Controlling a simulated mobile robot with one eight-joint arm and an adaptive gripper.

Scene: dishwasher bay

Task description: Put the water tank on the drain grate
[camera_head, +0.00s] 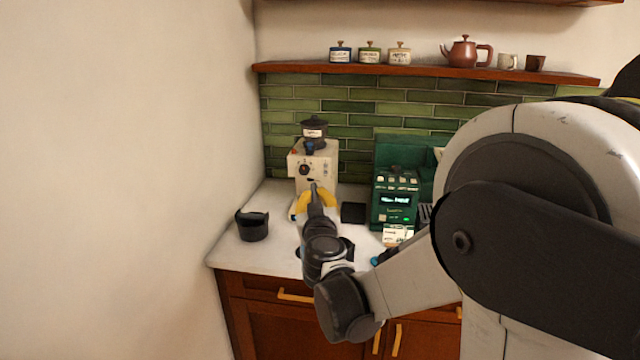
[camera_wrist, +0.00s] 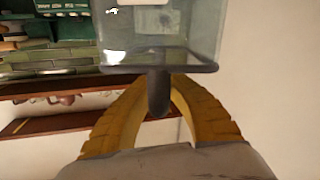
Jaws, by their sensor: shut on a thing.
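The water tank (camera_wrist: 155,30) is a clear box with a dark rim and a dark handle, seen close up in the wrist view. My gripper (camera_wrist: 159,85) has its yellow fingers shut around the dark handle. In the head view my gripper (camera_head: 316,193) is in front of the cream grinder-like machine, and the arm hides most of what it holds. A dark slatted piece (camera_head: 425,212) right of the green machine may be the drain grate; it is partly hidden by my arm.
A green coffee machine (camera_head: 396,200) and a cream machine (camera_head: 313,165) stand on the white counter (camera_head: 275,205). A black container (camera_head: 252,226) is at the left, and a black square pad (camera_head: 353,212) lies between the machines. A shelf (camera_head: 420,73) hangs above.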

